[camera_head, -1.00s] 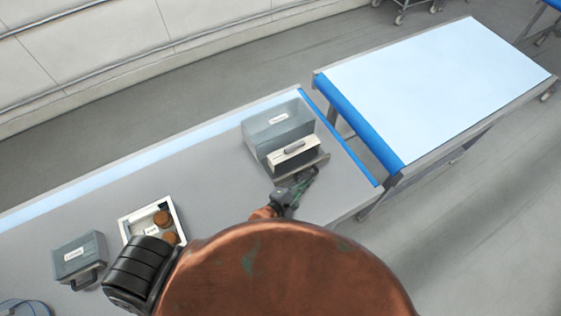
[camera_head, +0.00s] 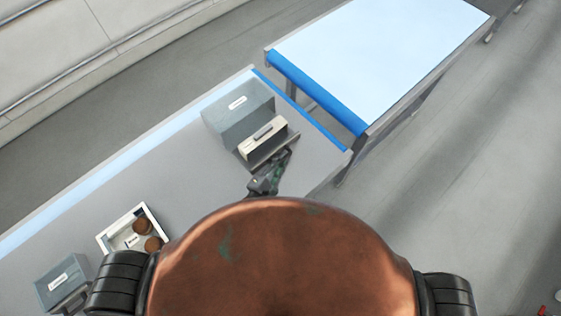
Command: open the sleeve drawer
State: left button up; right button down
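A large grey box (camera_head: 232,106) with a white label stands toward the far end of the table. A pale front (camera_head: 262,139) with a bar handle (camera_head: 263,132) faces me at its near side, with a thin ledge (camera_head: 275,155) below. Whether this is the sleeve drawer, and how far out it stands, I cannot tell. My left gripper (camera_head: 281,163) is close to the ledge, below the pale front. Its fingers are small and dark, so I cannot see whether they are open or shut. My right gripper is not in view.
A white tray (camera_head: 107,243) with brown round items lies at the left. A smaller grey labelled box (camera_head: 57,283) with a handle stands at the lower left of the table (camera_head: 190,190). Beyond a gap is another blue-edged table (camera_head: 385,50). The tabletop between tray and large box is clear.

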pick_arm(q)
jog(key=v, duration=1.1)
jog(key=shift+s+a, duration=0.2)
jog(key=shift+s, duration=0.05)
jog(key=shift+f, duration=0.1)
